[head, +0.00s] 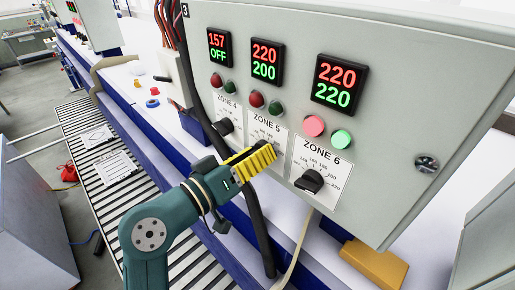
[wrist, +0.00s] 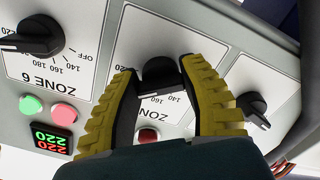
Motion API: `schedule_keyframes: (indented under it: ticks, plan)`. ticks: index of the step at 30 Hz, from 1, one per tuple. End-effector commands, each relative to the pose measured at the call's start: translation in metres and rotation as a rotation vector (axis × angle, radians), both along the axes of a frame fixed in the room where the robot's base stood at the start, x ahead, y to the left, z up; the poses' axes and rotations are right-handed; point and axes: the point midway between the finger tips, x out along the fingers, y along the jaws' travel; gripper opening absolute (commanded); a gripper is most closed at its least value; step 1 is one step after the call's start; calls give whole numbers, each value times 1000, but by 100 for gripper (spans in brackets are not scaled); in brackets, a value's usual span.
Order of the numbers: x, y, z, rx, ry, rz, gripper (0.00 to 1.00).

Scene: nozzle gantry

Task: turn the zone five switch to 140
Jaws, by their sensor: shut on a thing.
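The zone five switch is a black round knob (wrist: 160,71) on a white dial plate in the wrist view. My gripper (wrist: 161,76) has its two yellow ribbed fingers on either side of this knob and is shut on it. The knob's pointer setting is mostly hidden. In the head view my gripper (head: 258,160) covers the knob below the ZONE 5 label. The zone five display (head: 265,61) reads 220 in red over 200 in green.
The zone four knob (head: 223,127) and zone six knob (head: 309,181) sit close on either side. The zone four display (head: 218,48) reads 157 over OFF; the zone six display (head: 339,84) reads 220 over 220. A dark cable (head: 257,225) hangs beside my gripper.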

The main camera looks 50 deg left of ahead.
Motion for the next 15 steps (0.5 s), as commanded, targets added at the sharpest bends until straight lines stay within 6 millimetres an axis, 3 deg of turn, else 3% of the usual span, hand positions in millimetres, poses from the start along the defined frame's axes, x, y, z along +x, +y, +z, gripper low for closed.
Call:
schedule_keyframes:
  ticks: [15]
  plan:
    - [1,-1,4,-494,-15,1,7]
